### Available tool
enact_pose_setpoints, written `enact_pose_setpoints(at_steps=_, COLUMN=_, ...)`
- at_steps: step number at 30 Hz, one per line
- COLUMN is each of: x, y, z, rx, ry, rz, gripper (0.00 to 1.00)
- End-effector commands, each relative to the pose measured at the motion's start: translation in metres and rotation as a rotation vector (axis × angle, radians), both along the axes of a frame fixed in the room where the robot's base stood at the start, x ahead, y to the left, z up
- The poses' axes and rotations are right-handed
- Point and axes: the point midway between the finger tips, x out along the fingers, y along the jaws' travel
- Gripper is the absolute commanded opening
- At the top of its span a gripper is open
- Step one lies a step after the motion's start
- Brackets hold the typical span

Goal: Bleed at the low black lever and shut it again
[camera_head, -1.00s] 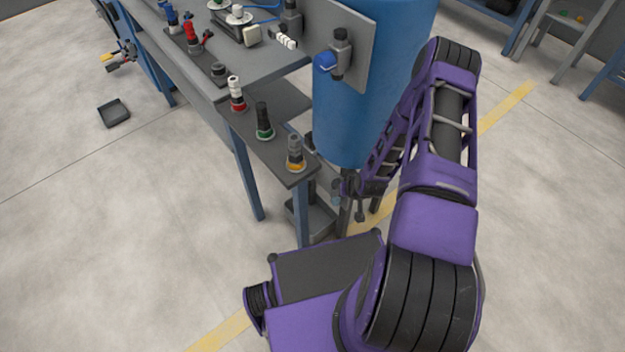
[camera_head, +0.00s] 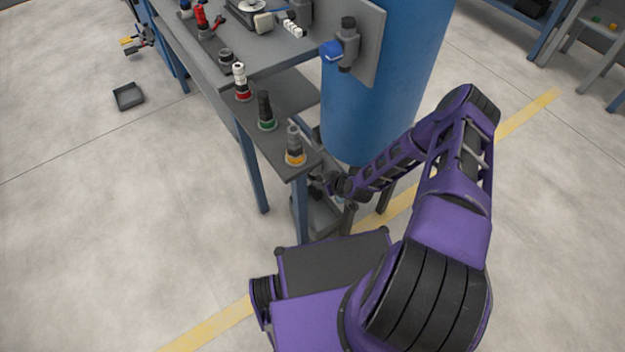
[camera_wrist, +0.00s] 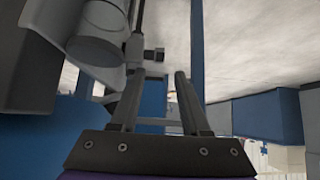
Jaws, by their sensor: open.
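My gripper (camera_head: 325,184) is low beneath the blue tank, beside the bench leg; its fingers are small and partly hidden there. In the wrist view my gripper (camera_wrist: 160,77) is open, its two fingers apart with nothing held between them. A small dark block on a short stem, perhaps the low black lever (camera_wrist: 154,55), shows just beyond the fingertips, nearer the left finger. It joins a dark rod beside a grey cylindrical fitting (camera_wrist: 98,40). I cannot tell whether a finger touches it or how far the lever is turned. In the head view the lever cannot be made out.
A grey tray (camera_head: 318,218) lies below my gripper. The bench shelf (camera_head: 285,125) carries several fittings with red, green and yellow rings. A blue-handled valve (camera_head: 332,50) sits on the tank's panel.

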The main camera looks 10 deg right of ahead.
Motion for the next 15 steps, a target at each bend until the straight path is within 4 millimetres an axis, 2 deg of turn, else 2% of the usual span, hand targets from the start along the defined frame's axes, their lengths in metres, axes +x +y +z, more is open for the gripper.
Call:
enact_pose_setpoints(at_steps=1, x=0.007, y=0.004, z=-0.012, rx=0.001, ry=0.0, rz=0.001, gripper=0.46)
enact_pose_setpoints(at_steps=6, x=0.03, y=0.014, z=-0.036, rx=0.002, ry=0.001, rz=-0.001, gripper=0.46)
enact_pose_setpoints(at_steps=15, x=0.052, y=0.022, z=-0.058, rx=0.001, ry=0.001, rz=0.0, gripper=0.46)
